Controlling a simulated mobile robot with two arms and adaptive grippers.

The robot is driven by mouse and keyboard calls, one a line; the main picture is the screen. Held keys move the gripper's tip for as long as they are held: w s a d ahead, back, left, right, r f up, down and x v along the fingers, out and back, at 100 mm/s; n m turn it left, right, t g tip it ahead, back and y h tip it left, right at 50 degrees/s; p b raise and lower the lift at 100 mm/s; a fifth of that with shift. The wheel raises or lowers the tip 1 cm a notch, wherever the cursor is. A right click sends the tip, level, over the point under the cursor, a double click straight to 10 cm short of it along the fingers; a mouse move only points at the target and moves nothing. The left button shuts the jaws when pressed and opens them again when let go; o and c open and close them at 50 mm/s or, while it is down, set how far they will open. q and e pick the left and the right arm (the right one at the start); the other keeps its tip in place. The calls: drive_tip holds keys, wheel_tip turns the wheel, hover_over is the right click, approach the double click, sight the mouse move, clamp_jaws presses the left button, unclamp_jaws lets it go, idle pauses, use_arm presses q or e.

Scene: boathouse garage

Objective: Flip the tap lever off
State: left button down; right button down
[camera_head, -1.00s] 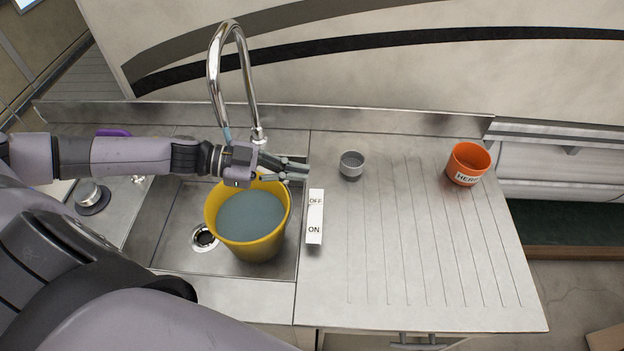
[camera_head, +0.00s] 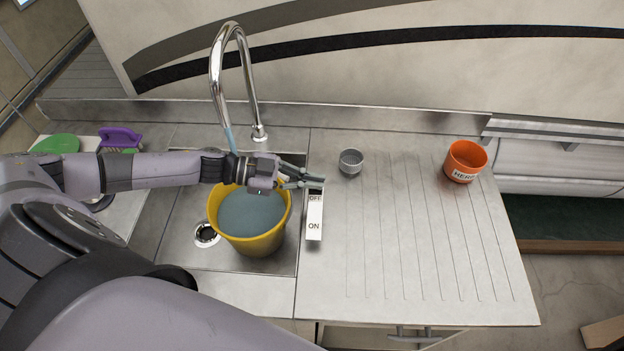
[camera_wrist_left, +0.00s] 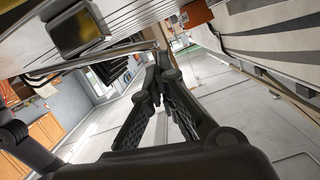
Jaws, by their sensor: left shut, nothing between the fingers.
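The white lever plate (camera_head: 315,222) lies on the counter just right of the sink, with OFF at its far end and ON at its near end. My left gripper (camera_head: 322,182) is shut and empty, its fingertips at the OFF end; I cannot tell whether they touch it. The closed fingers also show in the left wrist view (camera_wrist_left: 158,62). The chrome tap (camera_head: 216,72) arches over the sink, and a bluish stream runs from its spout. A yellow bucket (camera_head: 248,246) full of water stands in the sink, partly behind my gripper. My right gripper is out of view.
A small grey cup (camera_head: 350,162) stands on the ribbed draining board (camera_head: 420,270), right of my fingertips. An orange pot (camera_head: 466,160) stands farther right. A purple brush (camera_head: 120,137) and a green item (camera_head: 56,144) lie at the far left. The board's near part is clear.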

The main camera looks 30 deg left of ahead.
use_arm(q)
drive_tip(key=shift+w+a+f+n+g+h, duration=0.3)
drive_tip(key=shift+w+f+n+g, duration=0.25)
drive_tip(key=shift+n, duration=0.55)
drive_tip(key=shift+w+f+n, duration=0.2)
drive_tip(key=shift+f+n, duration=0.2)
drive_tip(key=shift+f, duration=0.25)
drive_tip(key=v, duration=1.2)
